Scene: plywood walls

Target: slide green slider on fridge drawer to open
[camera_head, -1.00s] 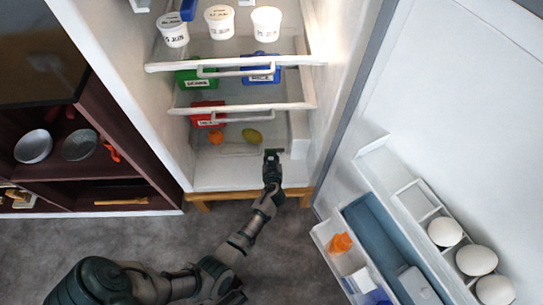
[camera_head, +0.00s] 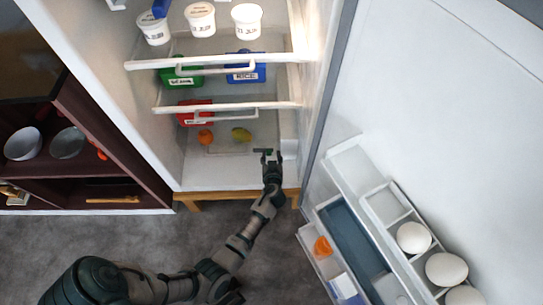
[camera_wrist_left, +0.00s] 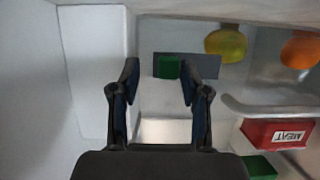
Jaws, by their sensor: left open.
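The green slider (camera_wrist_left: 167,66) sits on a dark plate (camera_wrist_left: 207,66) at the fridge's low drawer; in the head view the slider (camera_head: 262,151) shows as a small green patch at the drawer's right end. My left gripper (camera_head: 271,157) is at the fridge bottom, close to the slider. My right gripper is not in view.
A lemon (camera_head: 241,134) and an orange (camera_head: 205,137) lie at the bottom, below a red box (camera_head: 194,117). Wire handles (camera_head: 228,115) jut forward. The open fridge door (camera_head: 440,130) with eggs (camera_head: 413,237) stands right; a dark cabinet (camera_head: 75,185) stands left.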

